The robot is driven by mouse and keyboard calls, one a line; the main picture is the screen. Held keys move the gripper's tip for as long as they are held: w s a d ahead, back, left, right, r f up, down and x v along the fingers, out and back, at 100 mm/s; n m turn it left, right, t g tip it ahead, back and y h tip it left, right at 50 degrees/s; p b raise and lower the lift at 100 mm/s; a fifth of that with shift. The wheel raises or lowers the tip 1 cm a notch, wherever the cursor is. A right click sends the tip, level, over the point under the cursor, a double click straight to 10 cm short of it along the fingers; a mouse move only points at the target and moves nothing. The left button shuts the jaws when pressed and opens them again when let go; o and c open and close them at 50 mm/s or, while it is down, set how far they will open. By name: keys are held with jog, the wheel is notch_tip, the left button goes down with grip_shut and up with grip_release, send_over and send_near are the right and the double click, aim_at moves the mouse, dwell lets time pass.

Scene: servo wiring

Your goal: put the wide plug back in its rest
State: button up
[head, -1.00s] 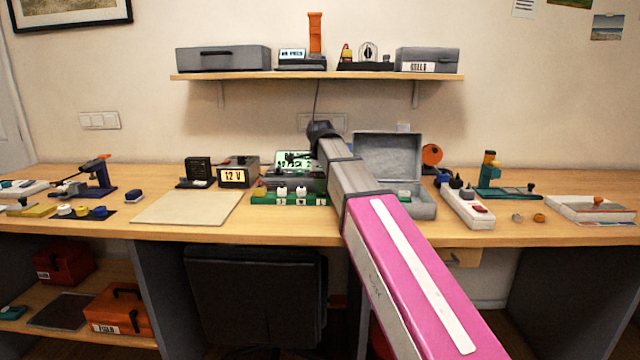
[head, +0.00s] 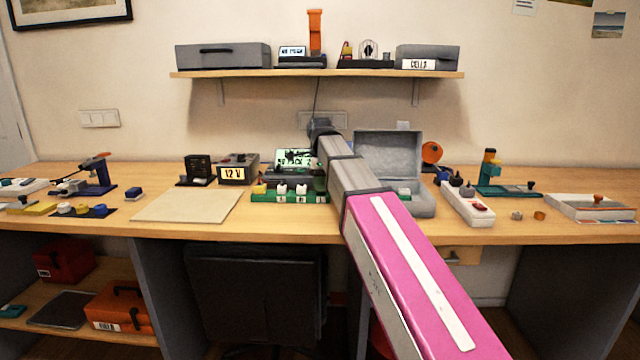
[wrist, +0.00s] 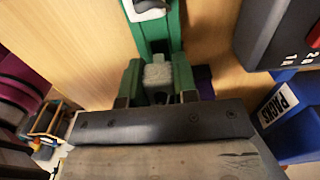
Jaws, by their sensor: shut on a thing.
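The green plug rest (head: 290,199) lies on the bench, with two white plugs (head: 282,188) and (head: 301,188) in it. In the wrist view, a green strip (wrist: 162,40) with a white plug (wrist: 148,8) runs toward my gripper (wrist: 157,78). My gripper is shut on a pale grey-white block, which I take to be the wide plug (wrist: 157,75). It is between the green finger pieces, at the near end of the strip. Whether it is seated or just above the strip cannot be told. In the head view my arm mostly hides the gripper, by the rest's right end.
A 12 V supply (head: 236,170) and a pale mat (head: 187,204) are to the left. An open grey case (head: 388,150) is behind my arm on the right, with a white power strip (head: 467,205) beyond. The wrist view shows a blue PACKS bin (wrist: 290,112) at right.

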jog(key=shift+f, duration=0.95)
jog(key=o, duration=1)
notch_tip(320, 180, up, 10)
jog(key=shift+f, duration=0.2)
jog(key=shift+r, duration=0.55)
